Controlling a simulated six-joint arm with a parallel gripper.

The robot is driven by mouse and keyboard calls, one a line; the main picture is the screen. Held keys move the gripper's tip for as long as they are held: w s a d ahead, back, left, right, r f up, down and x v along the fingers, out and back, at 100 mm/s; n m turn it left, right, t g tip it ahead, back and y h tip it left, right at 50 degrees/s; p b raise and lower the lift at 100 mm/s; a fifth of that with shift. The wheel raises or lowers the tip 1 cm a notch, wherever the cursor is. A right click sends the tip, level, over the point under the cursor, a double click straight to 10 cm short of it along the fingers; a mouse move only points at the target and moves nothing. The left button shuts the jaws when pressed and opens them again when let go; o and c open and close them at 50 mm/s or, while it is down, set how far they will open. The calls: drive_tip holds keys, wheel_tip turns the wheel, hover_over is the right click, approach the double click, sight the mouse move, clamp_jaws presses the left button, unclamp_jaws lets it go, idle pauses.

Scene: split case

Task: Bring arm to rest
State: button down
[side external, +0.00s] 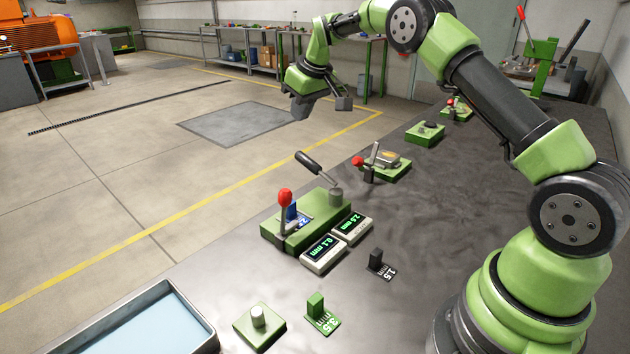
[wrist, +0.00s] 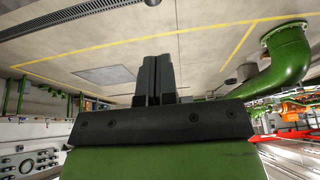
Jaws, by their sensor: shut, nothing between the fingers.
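My gripper (side external: 301,108) hangs in the air at the top middle of the side external view, beyond the far left edge of the dark bench and above the floor side. In the wrist view its two dark fingers (wrist: 158,80) stand together, shut with nothing held. The arm reaches from its base at the lower right, up and over to the left. No part of the gripper touches anything. The fingertips are small in the side external view.
On the dark bench (side external: 430,240) stand a green fixture (side external: 318,228) with a red-knobbed lever, two digital displays (side external: 352,228), small gauge blocks (side external: 316,303) and a blue-lined tray (side external: 190,310). More green fixtures (side external: 398,172) stand farther back. The floor beyond is open.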

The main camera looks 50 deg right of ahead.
drive_tip(key=s+a+r+m+t, duration=0.2)
drive_tip(key=s+a+r, duration=0.8)
drive_tip(key=s+r, duration=0.35)
drive_tip(key=s+a+f+m+y, duration=0.1)
drive_tip(key=s+a, duration=0.1)
drive_tip(key=s, duration=0.7)
drive_tip(key=s+a+f+m+y, duration=0.1)
drive_tip(key=s+a, duration=0.2)
drive_tip(key=s, duration=0.7)
drive_tip(key=shift+s+a+f+t, duration=0.15)
drive_tip(key=shift+a+f+t, duration=0.1)
drive_tip(key=shift+t, duration=0.15)
